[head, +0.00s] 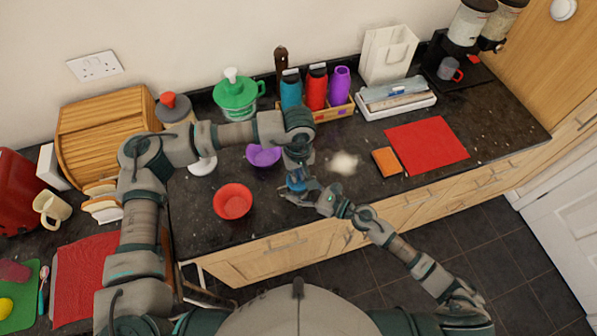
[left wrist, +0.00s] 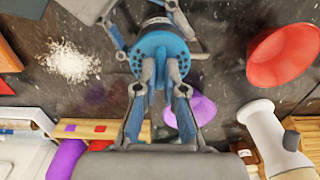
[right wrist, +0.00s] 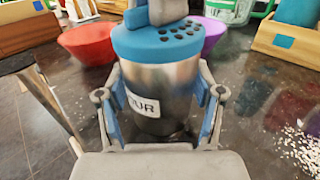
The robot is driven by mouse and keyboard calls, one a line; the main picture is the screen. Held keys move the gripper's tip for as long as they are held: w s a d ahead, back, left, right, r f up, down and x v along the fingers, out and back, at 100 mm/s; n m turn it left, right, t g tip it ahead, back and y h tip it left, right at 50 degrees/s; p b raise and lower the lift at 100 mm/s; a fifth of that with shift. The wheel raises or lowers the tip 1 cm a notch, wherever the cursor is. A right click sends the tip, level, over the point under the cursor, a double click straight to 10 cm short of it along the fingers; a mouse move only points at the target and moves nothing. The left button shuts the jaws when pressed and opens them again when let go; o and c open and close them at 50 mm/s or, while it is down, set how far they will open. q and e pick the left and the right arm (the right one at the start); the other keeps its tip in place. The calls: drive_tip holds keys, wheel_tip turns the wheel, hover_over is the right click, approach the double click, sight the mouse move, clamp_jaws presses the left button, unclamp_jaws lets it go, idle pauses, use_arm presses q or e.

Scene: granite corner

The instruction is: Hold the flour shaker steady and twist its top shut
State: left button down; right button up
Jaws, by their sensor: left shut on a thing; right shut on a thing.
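The flour shaker stands upright on the dark counter, with a steel body (right wrist: 160,90) and a white label in the right wrist view. Its blue perforated top (left wrist: 185,48) shows in the left wrist view. My right gripper (right wrist: 160,122) is shut around the body from the side. My left gripper (left wrist: 162,75) comes from above and is shut on the raised middle of the blue top. In the head view the shaker (head: 296,181) is mostly hidden between my two grippers. I cannot tell whether the top is fully seated.
A red bowl (head: 233,202) and a purple bowl (head: 263,156) stand left of the shaker. Spilled flour (head: 344,162) lies to its right, then an orange sponge (head: 386,161) and a red mat (head: 427,145). Bottles in a wooden caddy (head: 333,113) stand behind.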

use_arm(q)
drive_tip(key=shift+d+n, duration=0.2)
drive_tip(key=shift+n, duration=0.1)
use_arm(e)
drive_tip(key=shift+s+a, duration=0.2)
use_arm(q)
drive_tip(key=n, duration=0.8)
use_arm(e)
drive_tip(key=shift+s, duration=0.1)
use_arm(q)
drive_tip(key=n, duration=0.4)
use_arm(e)
drive_tip(key=shift+a, duration=0.1)
use_arm(q)
drive_tip(key=n, duration=0.5)
drive_tip(key=shift+n, duration=0.3)
drive_tip(key=c, duration=1.4)
unclamp_jaws()
drive_tip(key=shift+o, duration=0.7)
drive_tip(key=shift+a, duration=0.1)
